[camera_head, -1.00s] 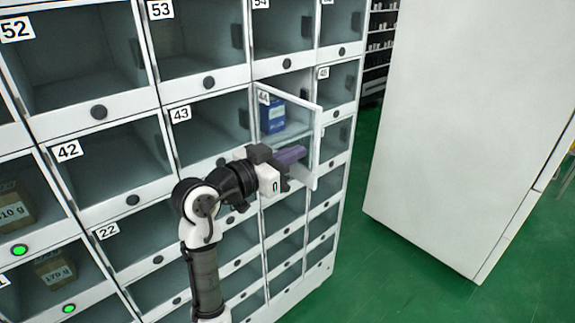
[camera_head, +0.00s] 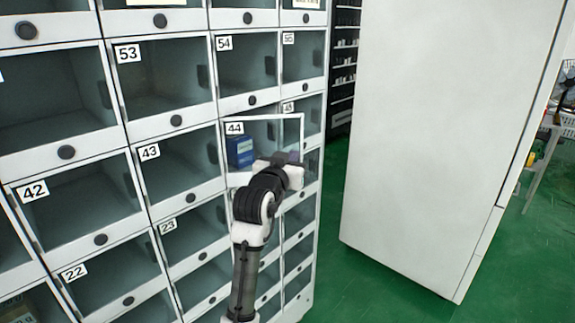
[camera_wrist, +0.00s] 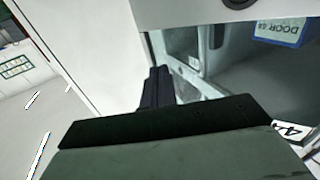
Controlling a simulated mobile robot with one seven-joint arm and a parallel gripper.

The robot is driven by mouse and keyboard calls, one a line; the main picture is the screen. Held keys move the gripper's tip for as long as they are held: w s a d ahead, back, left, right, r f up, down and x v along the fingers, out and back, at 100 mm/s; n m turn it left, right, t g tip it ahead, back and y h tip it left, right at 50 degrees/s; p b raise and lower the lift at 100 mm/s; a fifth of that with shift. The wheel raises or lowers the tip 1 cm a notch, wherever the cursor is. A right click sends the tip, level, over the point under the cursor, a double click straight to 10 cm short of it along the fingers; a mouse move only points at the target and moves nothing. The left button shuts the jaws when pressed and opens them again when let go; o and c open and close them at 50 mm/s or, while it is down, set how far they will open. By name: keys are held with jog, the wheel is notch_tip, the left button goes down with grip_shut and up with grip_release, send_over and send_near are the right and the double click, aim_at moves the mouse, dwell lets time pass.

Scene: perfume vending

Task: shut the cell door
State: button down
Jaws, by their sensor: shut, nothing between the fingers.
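The door of cell 44 (camera_head: 303,128) is a clear pane in a white frame. It stands ajar, and its right edge overlaps the neighbouring cell. A blue box (camera_head: 239,152) sits inside the cell; it also shows at the top right of the wrist view (camera_wrist: 281,28). My gripper (camera_head: 290,158) is shut and empty at the lower right part of the door. In the wrist view its dark fingers (camera_wrist: 156,88) point toward pale cabinet surfaces and the cell's grey interior. I cannot tell whether they touch the door.
The locker wall (camera_head: 117,141) holds rows of numbered cells with closed clear doors. A tall white cabinet (camera_head: 440,130) stands to the right. Green floor (camera_head: 335,250) lies free between them. A dark shelf (camera_head: 344,70) is behind, and a table with items (camera_head: 548,140) is at the far right.

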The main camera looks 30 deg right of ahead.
jog(key=w+d+n+t+y, duration=0.1)
jog(key=w, duration=1)
jog(key=shift+d+t+y, duration=0.3)
